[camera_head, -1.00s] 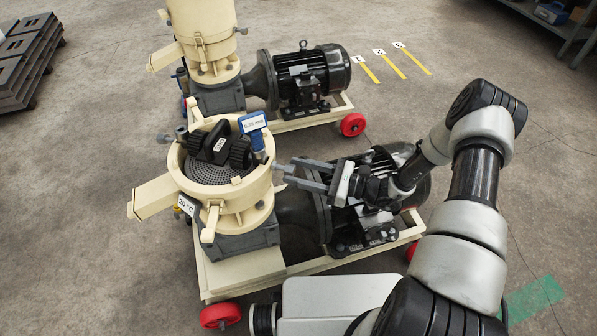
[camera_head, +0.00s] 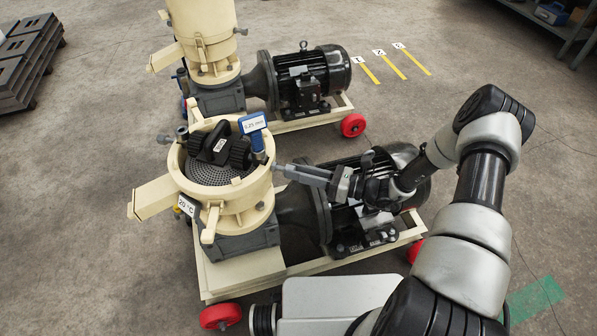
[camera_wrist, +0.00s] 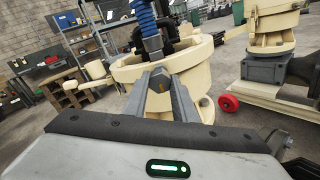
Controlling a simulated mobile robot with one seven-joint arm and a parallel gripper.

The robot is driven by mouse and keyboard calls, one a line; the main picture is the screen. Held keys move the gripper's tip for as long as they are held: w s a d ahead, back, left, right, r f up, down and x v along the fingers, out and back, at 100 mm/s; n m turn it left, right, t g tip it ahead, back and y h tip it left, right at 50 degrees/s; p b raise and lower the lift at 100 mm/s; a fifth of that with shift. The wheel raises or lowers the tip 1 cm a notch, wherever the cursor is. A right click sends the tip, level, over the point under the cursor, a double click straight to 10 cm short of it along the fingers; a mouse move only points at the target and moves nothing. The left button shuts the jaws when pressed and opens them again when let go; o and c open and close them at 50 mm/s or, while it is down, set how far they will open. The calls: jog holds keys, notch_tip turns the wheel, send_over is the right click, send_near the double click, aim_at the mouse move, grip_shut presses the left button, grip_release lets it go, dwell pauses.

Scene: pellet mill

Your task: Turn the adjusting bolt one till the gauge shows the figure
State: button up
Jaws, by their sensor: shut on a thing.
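The pellet mill (camera_head: 232,200) is a cream round housing with a perforated die plate (camera_head: 210,172) and a black roller assembly (camera_head: 220,150) inside. A blue gauge (camera_head: 253,122) stands at the housing's right rim; its small label seems to read 0.25 mm. My gripper (camera_head: 277,169) is at the right side of the housing, level with the rim. In the wrist view its fingers (camera_wrist: 160,82) are closed on a grey bolt head (camera_wrist: 158,84) in the housing wall, below the blue gauge stem (camera_wrist: 146,18). The bolt is mostly hidden by the fingers in the head view.
Another bolt (camera_head: 182,133) sticks out at the housing's left. A black motor (camera_head: 365,205) lies below my arm. A second mill (camera_head: 205,50) stands behind. A tag (camera_head: 186,205) reads 20 °C.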

jog(key=shift+m, duration=0.4)
jog(key=o, duration=1)
jog(key=shift+o, duration=0.2)
jog(key=v, duration=1.7)
jog(key=shift+d+p, duration=0.2)
jog(key=shift+p, duration=0.25)
jog(key=shift+s, duration=0.1)
